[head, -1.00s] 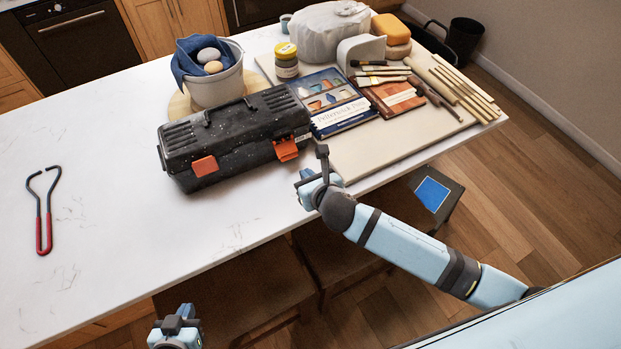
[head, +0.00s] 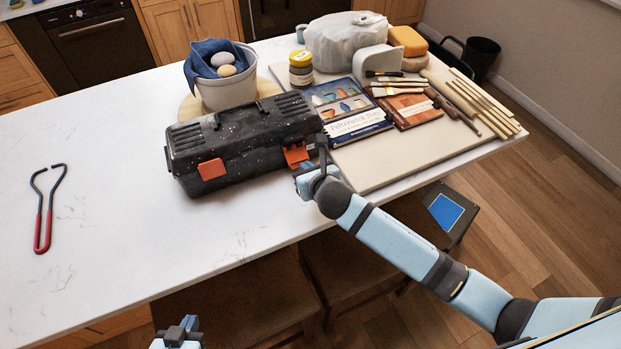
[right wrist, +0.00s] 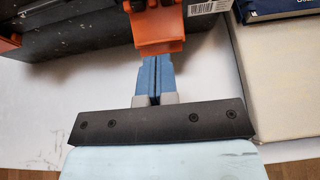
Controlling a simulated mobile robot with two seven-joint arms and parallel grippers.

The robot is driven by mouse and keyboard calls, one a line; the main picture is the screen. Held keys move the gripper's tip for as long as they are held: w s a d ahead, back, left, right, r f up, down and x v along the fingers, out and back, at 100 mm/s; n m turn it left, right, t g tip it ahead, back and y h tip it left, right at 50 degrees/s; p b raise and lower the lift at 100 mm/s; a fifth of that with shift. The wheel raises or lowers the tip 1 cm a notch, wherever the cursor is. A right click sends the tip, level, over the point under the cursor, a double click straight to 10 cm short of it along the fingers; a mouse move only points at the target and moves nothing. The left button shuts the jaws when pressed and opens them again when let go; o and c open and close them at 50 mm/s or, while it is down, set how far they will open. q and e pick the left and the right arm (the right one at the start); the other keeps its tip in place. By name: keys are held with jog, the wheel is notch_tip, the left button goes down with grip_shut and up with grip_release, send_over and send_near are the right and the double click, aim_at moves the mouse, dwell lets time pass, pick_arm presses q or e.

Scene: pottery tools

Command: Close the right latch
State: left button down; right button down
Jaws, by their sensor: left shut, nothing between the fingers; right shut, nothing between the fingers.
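The black speckled toolbox (head: 243,140) sits on the white counter with its lid down. Its right latch (head: 296,154) is orange and sticks out from the front at its lower end; the left latch (head: 212,169) lies flat against the front. In the right wrist view the right latch (right wrist: 157,30) is straight ahead of my right gripper (right wrist: 154,66). The blue fingers are shut and empty, with their tips at the latch's lower edge, partly hidden by it; I cannot tell whether they touch. My left gripper (head: 182,328) is shut and empty, below the counter's front edge.
A pale board (head: 362,172) right of the toolbox carries books (head: 345,108), a jar (head: 300,68), brushes and wooden sticks. A bucket (head: 226,90) with a blue cloth stands behind the toolbox. Red-handled tongs (head: 45,215) lie far left. The counter in front of the toolbox is clear.

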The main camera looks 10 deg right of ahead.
aim_at(301, 146)
jog(key=shift+w+a, duration=0.1)
jog(key=shift+w, duration=0.25)
jog(key=shift+w+r, duration=0.15)
jog(key=shift+r, duration=0.15)
jog(key=shift+w+a+r+p, duration=0.1)
jog(key=shift+w+r+p, duration=0.3)
jog(key=shift+r+p, duration=0.35)
jog(key=shift+w+a+r+p, duration=0.1)
jog(key=shift+w+r+p, duration=0.45)
jog(key=shift+r, duration=0.25)
jog(key=shift+w+r+p, duration=0.3)
jog(key=shift+r+p, duration=0.45)
